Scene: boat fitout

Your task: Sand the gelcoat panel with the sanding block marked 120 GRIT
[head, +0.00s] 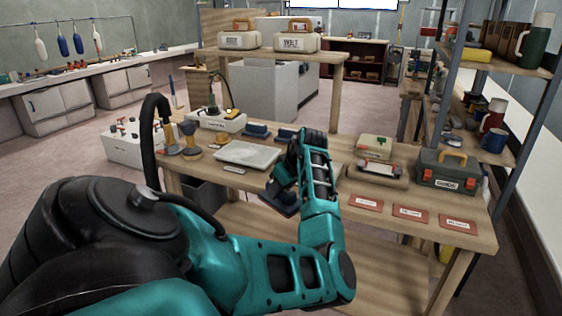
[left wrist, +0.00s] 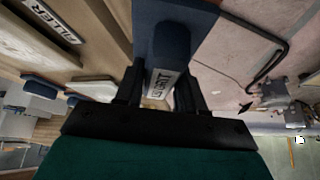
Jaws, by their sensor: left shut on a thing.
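My left gripper (head: 281,184) is shut on a dark blue sanding block (head: 284,203), held by its raised handle. In the left wrist view the block (left wrist: 168,45) is between the two fingers (left wrist: 158,95). A white label on the handle shows the word GRIT, but its number is not clearly readable. In the head view the block hangs near the bench's front edge. A pale flat panel (head: 248,154), likely the gelcoat panel, lies on the bench to the left of the gripper. My right gripper is not in view.
Other blue blocks (head: 257,130) lie behind the panel. Brown-handled tools (head: 190,139) stand to its left. Red cards (head: 407,212), a clamp-like tool (head: 381,171) and a green-grey case (head: 450,172) occupy the bench's right side. A raised wooden shelf (head: 275,53) holds two labelled cases.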

